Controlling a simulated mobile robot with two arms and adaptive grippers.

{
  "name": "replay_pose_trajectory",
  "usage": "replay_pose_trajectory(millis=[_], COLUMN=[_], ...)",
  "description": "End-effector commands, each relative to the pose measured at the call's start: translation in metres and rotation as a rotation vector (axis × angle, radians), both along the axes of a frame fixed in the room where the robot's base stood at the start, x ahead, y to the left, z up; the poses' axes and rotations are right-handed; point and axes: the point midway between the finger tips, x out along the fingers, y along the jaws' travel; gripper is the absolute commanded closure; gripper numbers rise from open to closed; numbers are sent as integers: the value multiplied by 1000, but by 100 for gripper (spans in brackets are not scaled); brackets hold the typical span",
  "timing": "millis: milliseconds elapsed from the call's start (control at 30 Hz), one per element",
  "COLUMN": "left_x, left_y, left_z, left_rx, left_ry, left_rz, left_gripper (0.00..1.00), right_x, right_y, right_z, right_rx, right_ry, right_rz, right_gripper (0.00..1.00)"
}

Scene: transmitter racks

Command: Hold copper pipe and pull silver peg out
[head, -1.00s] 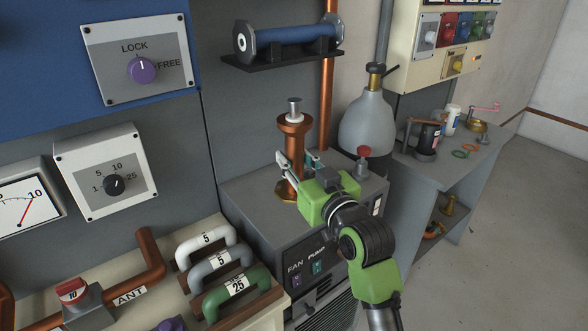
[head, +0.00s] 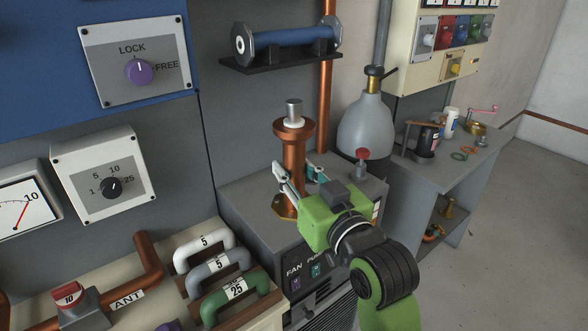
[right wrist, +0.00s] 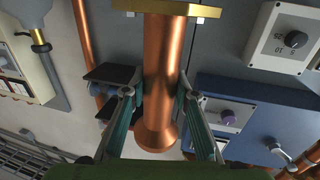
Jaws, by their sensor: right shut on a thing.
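The copper pipe (head: 294,150) is upright above the grey cabinet top, with a flared upper rim and a brass flange (head: 282,208) at its foot. I cannot tell whether the flange touches the cabinet. The silver peg (head: 293,111) stands in the pipe's top opening, its upper part showing. My right gripper (head: 295,177) is shut on the pipe's lower half. In the right wrist view the fingers (right wrist: 158,95) lie on either side of the copper shaft (right wrist: 161,60), and the peg is hidden. My left gripper is not in view.
The grey cabinet (head: 242,200) is under the pipe. A shelf (head: 262,64) with a blue cylinder is behind and above. A grey gas bottle (head: 366,128) stands to the right. Several handles, including a green one (head: 240,293), are at front left. Space above the peg looks clear.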

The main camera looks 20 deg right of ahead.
Motion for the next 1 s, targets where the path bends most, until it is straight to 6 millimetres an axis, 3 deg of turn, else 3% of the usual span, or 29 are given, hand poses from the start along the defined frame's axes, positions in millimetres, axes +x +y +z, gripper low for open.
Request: replay_pose_trajectory(millis=[200,367,567,800,1000], left_x=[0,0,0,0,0], left_y=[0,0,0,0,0], left_z=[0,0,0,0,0], left_rx=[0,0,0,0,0], left_ry=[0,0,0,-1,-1], left_rz=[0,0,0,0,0], left_gripper=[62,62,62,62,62], right_x=[0,-3,-19,-53,-82], right_y=[0,-2,-10,-21,-27], right_z=[1,-14,-60,-113,-141], right_rx=[1,7,21,19,9], right_ry=[-5,0,8,6,1], right_rz=[-1,-12,-49,-102,-132], right_gripper=[100,100,100,100,100])
